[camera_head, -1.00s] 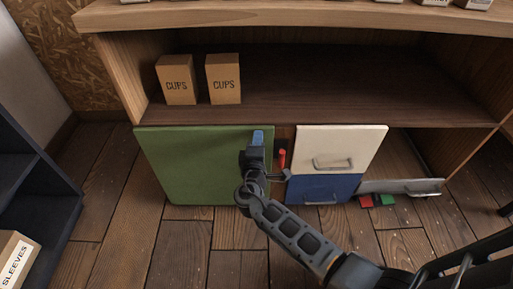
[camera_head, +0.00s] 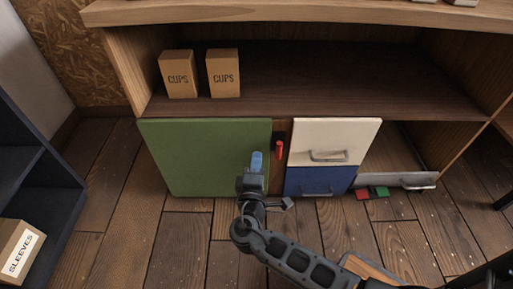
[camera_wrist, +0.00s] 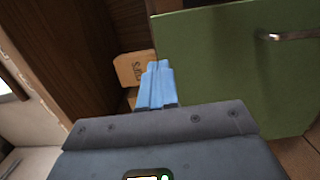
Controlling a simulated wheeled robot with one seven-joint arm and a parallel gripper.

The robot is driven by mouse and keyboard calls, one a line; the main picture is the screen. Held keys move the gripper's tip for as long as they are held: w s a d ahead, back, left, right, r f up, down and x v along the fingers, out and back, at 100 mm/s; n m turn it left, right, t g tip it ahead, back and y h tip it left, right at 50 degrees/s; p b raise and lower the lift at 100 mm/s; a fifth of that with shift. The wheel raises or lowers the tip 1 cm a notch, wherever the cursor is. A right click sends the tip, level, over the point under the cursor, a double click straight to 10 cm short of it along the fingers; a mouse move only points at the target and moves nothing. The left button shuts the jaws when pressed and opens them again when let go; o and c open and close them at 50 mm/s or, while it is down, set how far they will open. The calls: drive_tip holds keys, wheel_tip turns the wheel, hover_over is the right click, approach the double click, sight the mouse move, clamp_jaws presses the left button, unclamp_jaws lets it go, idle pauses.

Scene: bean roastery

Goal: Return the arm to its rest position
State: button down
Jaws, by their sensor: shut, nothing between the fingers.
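My gripper (camera_head: 256,162) is shut and empty, its blue fingers together. In the head view it appears in front of the right part of the green door (camera_head: 200,165) of the wooden cabinet. In the wrist view the blue fingertips (camera_wrist: 157,72) show at the centre, with the green door (camera_wrist: 235,70) and its metal handle (camera_wrist: 290,36) to the right. I cannot tell the exact gap between fingers and door. My arm runs from the gripper to the lower right of the head view.
Two CUPS boxes (camera_head: 178,74) (camera_head: 223,73) stand on the open shelf. A white drawer front (camera_head: 333,136) sits above a blue one (camera_head: 318,180). A red handle (camera_head: 279,150) is beside them. Red (camera_head: 362,194) and green (camera_head: 379,192) blocks are at lower right. A SLEEVES box (camera_head: 18,250) is at left.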

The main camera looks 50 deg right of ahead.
drive_tip(key=shift+v, duration=0.8)
